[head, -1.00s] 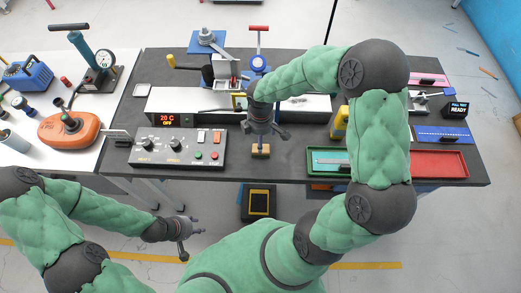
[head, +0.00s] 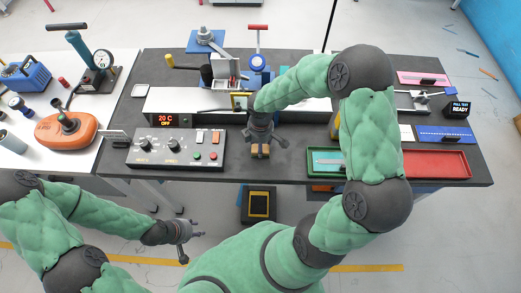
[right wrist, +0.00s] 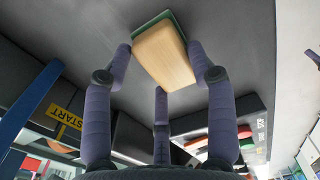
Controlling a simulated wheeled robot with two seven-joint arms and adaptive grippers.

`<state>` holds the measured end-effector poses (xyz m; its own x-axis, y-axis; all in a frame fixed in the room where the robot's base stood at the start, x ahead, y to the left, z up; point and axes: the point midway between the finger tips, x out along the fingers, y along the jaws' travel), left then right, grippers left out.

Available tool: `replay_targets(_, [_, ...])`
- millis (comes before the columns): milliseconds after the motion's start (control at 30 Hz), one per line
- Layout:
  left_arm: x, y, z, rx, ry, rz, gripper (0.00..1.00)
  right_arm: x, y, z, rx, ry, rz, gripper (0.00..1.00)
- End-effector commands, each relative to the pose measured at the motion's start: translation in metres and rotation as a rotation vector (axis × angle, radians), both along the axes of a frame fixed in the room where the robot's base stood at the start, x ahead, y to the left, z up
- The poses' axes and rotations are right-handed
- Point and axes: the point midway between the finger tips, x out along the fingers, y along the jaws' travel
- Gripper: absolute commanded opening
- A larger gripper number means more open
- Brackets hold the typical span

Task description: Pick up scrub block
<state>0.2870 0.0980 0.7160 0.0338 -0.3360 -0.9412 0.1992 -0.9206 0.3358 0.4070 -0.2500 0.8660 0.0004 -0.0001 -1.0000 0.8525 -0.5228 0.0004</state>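The scrub block (head: 260,153) is a small wooden block lying on the dark bench near its front edge. In the right wrist view the block (right wrist: 165,55) shows a pale wooden top and a green layer under it. My right gripper (head: 263,140) is over the block, pointing down. In the right wrist view its fingers are spread, one on each side of the block and one at its near end. I cannot tell whether any finger touches it. My left gripper (head: 190,232) is open and empty, low in front of the bench.
A control panel (head: 178,149) with knobs and buttons stands left of the block. A green tray (head: 327,161) and a red tray (head: 436,164) lie to the right. A long grey unit with a temperature display (head: 168,121) stands behind. The bench just around the block is clear.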

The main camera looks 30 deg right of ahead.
Motion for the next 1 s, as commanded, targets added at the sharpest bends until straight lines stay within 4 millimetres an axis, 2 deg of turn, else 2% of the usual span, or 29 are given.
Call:
replay_targets(367, [0.000,0.000,0.002,0.000,0.000,0.000,0.40,0.000,0.000,0.005,-0.001,-0.001,0.000,0.23])
replay_targets(467, [0.000,0.000,0.005,0.000,0.000,0.000,0.40,0.000,0.000,0.012,0.000,-0.002,0.000,0.23])
replay_targets(633, [0.000,0.000,0.015,0.000,0.000,0.000,0.40,0.000,0.000,0.037,0.000,-0.002,0.000,0.23])
replay_targets(1000, [0.000,0.000,0.034,0.000,0.000,0.000,0.40,-0.055,-0.011,0.097,-0.001,-0.003,-0.002,0.23])
